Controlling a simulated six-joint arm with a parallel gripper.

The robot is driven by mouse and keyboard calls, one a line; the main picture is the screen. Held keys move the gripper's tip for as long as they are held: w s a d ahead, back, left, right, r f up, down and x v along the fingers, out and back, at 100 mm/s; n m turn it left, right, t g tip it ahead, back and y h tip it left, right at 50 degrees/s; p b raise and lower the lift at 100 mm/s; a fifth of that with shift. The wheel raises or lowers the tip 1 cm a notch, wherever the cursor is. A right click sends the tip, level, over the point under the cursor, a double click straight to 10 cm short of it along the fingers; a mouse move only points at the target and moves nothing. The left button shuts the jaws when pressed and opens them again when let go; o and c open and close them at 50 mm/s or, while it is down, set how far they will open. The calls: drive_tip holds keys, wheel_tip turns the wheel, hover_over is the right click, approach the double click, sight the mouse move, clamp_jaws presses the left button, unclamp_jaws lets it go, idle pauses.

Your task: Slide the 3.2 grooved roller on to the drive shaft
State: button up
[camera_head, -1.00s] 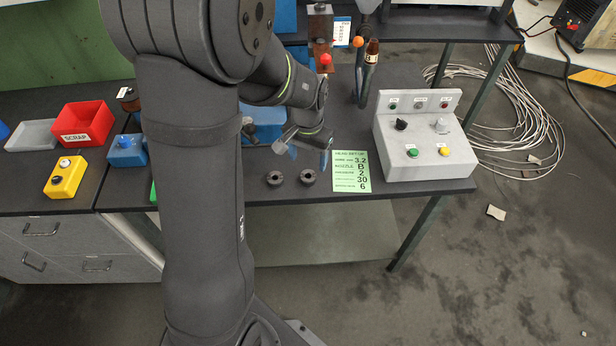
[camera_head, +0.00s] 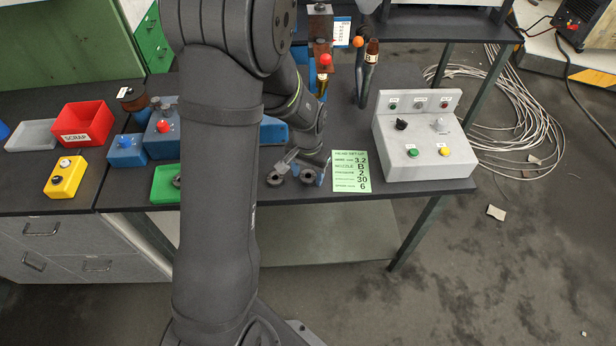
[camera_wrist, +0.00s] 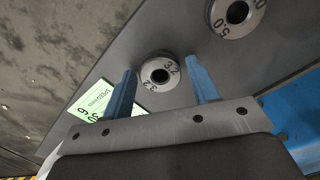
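The 3.2 grooved roller (camera_wrist: 160,75) is a grey ring with a dark bore, marked 3.2, lying flat on the dark bench. It also shows in the head view (camera_head: 308,177) near the bench's front edge. My gripper (camera_wrist: 163,84) is open, with one blue finger on each side of this roller; I cannot tell if they touch it. In the head view my gripper (camera_head: 304,168) is low over the bench. A second roller (camera_wrist: 238,14), marked 5.0, lies beside it, outside the fingers; it also shows in the head view (camera_head: 275,178). I cannot make out the drive shaft.
A green setup card (camera_head: 350,171) lies right of the rollers, with a grey control box (camera_head: 425,140) beyond it. A green tray (camera_head: 166,184), blue blocks and a red scrap bin (camera_head: 84,122) stand on the left. Upright posts (camera_head: 366,75) stand behind.

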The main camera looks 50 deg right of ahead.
sight(311, 178)
drive_tip(key=c, duration=0.8)
drive_tip(key=shift+c, duration=0.2)
drive_tip(key=shift+r, duration=0.1)
drive_tip(key=shift+r, duration=0.5)
drive_tip(key=r, duration=0.1)
drive_tip(key=s+r, duration=0.1)
drive_tip(key=r, duration=0.1)
drive_tip(key=shift+r, duration=0.3)
drive_tip(key=s+r, duration=0.6)
drive_tip(key=s, duration=0.4)
drive_tip(key=w+d+r+n, duration=0.1)
drive_tip(key=w+d+r, duration=0.2)
drive_tip(key=w, duration=0.5)
drive_tip(key=w+d+r+n, duration=0.2)
drive_tip(key=w+d+r, duration=0.1)
drive_tip(key=w, duration=0.5)
drive_tip(key=w+d+r+n, duration=0.1)
drive_tip(key=w+d+r, duration=0.25)
drive_tip(key=w, duration=0.45)
drive_tip(key=w+a+n, duration=0.1)
drive_tip(key=w+n, duration=0.1)
drive_tip(key=w, duration=1.2)
drive_tip(key=shift+w+a, duration=0.25)
drive_tip(key=shift+a, duration=0.1)
